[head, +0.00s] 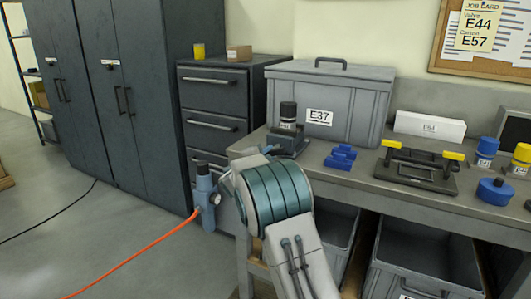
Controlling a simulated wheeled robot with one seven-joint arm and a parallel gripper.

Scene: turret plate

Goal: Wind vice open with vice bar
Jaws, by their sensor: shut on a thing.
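The vice (290,141) is a dark block at the left front corner of the bench. A black cylinder with a white label (288,116) stands upright in it. My gripper (246,160) is just left of and in front of the vice, mostly hidden behind my teal-banded wrist. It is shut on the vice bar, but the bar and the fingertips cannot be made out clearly. How far the vice jaws are apart is too small to tell.
A blue-grey fitting with an orange hose (207,192) is close left of my wrist. The grey bin E37 (345,92) stands behind the vice. A blue block (340,157) and a black rack with yellow ends (420,166) are to the right. Drawers (213,110) are at the left.

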